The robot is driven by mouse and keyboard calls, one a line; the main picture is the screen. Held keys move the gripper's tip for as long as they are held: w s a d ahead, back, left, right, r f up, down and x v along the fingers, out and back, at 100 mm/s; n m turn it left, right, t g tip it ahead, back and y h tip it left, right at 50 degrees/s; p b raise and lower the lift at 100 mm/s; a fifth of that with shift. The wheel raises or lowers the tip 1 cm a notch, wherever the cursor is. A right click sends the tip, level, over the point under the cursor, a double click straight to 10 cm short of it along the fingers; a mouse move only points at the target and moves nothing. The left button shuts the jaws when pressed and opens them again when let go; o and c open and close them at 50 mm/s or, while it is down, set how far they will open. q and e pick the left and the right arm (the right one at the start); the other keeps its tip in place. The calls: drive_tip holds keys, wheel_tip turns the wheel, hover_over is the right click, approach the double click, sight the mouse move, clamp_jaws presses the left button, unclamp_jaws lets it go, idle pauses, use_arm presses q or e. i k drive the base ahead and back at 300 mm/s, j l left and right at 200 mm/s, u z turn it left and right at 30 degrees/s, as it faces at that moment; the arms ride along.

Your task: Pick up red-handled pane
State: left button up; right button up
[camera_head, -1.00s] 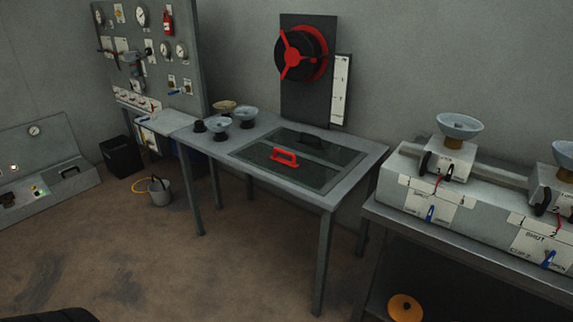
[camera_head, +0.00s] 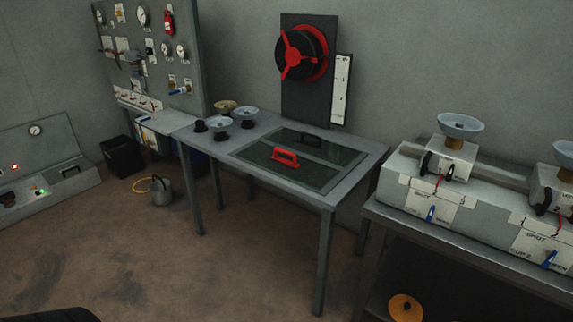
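The red-handled pane (camera_head: 262,157) is a dark glassy panel lying flat in the front part of the frame on the grey table (camera_head: 326,198). Its red handle (camera_head: 285,154) stands up from its middle. Behind it, in the same frame, lies a second dark pane (camera_head: 335,150) with a black handle (camera_head: 312,140). Neither of my grippers shows in the head view. Nothing touches the red handle.
Several small bowls and cups (camera_head: 219,124) stand on the table's left end. A grey bench with valves (camera_head: 430,200) is at the right. A bucket (camera_head: 162,191) and a black bin (camera_head: 121,156) stand on the floor at left. The floor in front of the table is clear.

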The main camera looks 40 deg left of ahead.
sight(312, 174)
drive_tip(key=i+j+u, duration=0.25)
drive_tip(key=i+j, duration=0.15)
drive_tip(key=j, duration=0.45)
drive_tip(key=i+j+u, duration=0.3)
drive_tip(key=i+j, duration=0.2)
drive_tip(key=j, duration=0.25)
drive_tip(key=i+j+u, duration=0.25)
drive_tip(key=i+j, duration=0.3)
drive_tip(key=j, duration=0.1)
